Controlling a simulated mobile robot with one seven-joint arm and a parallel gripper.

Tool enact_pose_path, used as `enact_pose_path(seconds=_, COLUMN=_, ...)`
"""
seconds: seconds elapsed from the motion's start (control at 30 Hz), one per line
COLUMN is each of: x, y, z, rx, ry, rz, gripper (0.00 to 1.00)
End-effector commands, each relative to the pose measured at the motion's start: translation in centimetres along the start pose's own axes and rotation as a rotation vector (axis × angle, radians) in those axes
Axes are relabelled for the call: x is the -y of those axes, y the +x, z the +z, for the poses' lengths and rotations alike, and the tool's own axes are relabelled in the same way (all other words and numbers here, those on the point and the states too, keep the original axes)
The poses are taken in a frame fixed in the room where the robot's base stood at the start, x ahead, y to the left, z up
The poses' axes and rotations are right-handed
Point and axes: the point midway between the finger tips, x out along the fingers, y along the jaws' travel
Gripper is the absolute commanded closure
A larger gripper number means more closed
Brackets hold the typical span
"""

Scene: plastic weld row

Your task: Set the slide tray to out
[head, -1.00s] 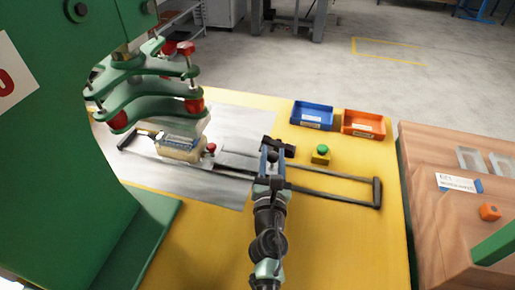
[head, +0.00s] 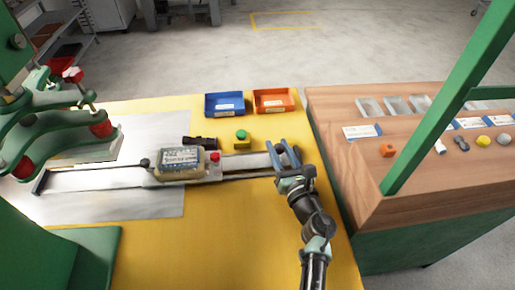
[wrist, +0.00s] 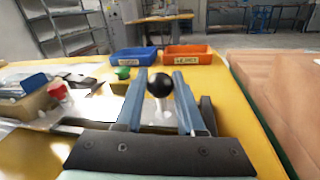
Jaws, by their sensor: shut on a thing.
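The slide tray (head: 210,172) is a pale plate on two dark rails (head: 95,179), clear of the press to its right. It carries a cream block with a dark, labelled top (head: 180,161) and a small red knob (head: 215,155). My gripper (head: 283,148) is at the right end of the rails. In the wrist view its two blue fingers stand either side of a black ball knob (wrist: 160,84) on a pale stem, and are shut on it. My gripper hides most of the knob in the head view.
The green press (head: 60,125) stands at the left. A blue bin (head: 224,105), an orange bin (head: 272,101) and a green button on a yellow box (head: 242,141) sit behind the rails. A wooden bench (head: 350,180) with a green post (head: 440,105) is close on the right.

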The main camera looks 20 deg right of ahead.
Motion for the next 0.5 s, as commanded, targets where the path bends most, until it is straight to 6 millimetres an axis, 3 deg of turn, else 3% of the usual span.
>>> enact_pose_path(seconds=0.17, x=1.6, y=-0.3, z=0.3, rx=0.001, ry=0.000, rz=-0.003, gripper=1.00)
enact_pose_path(seconds=0.5, x=2.1, y=-0.4, z=0.4, rx=0.001, ry=0.000, rz=-0.006, gripper=1.00)
